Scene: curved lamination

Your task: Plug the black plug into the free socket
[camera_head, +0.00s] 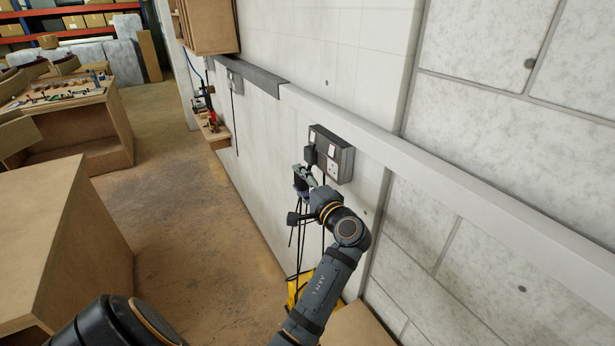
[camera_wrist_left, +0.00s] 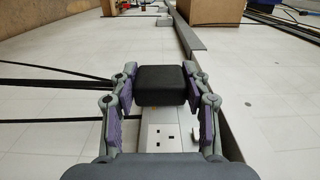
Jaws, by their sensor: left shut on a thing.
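The black plug (camera_wrist_left: 163,84) sits between the fingers of my left gripper (camera_wrist_left: 162,92) in the left wrist view; the gripper is shut on it. In the head view the plug (camera_head: 310,155) is dark and small, at the left part of the grey socket box (camera_head: 346,160) on the wall. My left gripper (camera_head: 304,177) is just below it. A white socket face with open slots (camera_wrist_left: 168,140) shows below the plug in the wrist view, and a white socket face (camera_head: 333,171) shows at the box's lower right. I cannot tell whether the plug touches the box. My right gripper is out of view.
Black cables (camera_head: 302,235) hang below my left gripper along the wall. A grey rail (camera_head: 380,146) runs above the box. A yellow object (camera_head: 298,289) stands low behind my arm. A wooden shelf with tools (camera_head: 213,135) is farther left; the floor (camera_head: 195,235) is clear.

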